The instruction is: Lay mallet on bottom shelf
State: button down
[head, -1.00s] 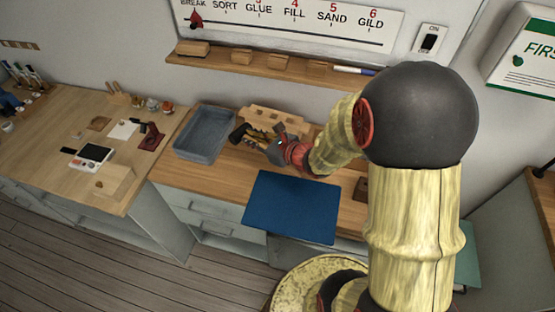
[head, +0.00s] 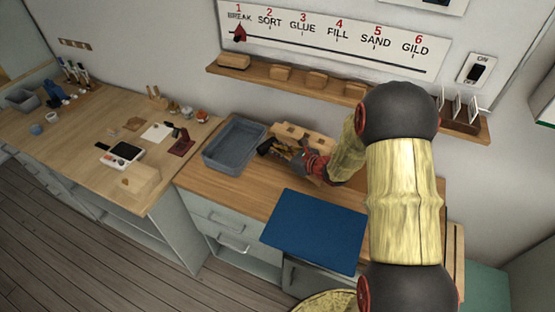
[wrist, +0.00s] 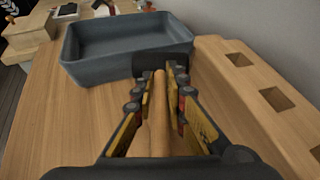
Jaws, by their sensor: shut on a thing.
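The mallet has a dark head (wrist: 160,64) and a light wooden handle (wrist: 158,110). My gripper (wrist: 160,90) is shut on the handle, with the yellow finger pads on either side of it. In the head view the mallet's dark head (head: 265,146) sticks out to the left of my gripper (head: 290,155), above the counter beside the grey tub. Whether the mallet touches the counter I cannot tell. A low open shelf space (head: 150,235) shows under the left worktable. Which shelf is the bottom shelf of the task is not clear.
A grey tub (head: 236,147) stands just left of the mallet. A wooden block with square holes (head: 305,134) lies behind my gripper. A blue mat (head: 315,230) covers the counter's front. A narrow wall shelf (head: 300,82) holds several wooden blocks.

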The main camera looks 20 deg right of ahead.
aim_at(277, 163)
jog(key=shift+w+d+f, duration=0.1)
jog(key=shift+w+f, duration=0.2)
jog(key=shift+f, duration=0.05)
jog(key=shift+w+f+b, duration=0.1)
jog(key=shift+f+b, duration=0.7)
jog(key=shift+f, duration=0.75)
jog(key=shift+f, duration=0.15)
jog(key=c, duration=1.8)
grip_release()
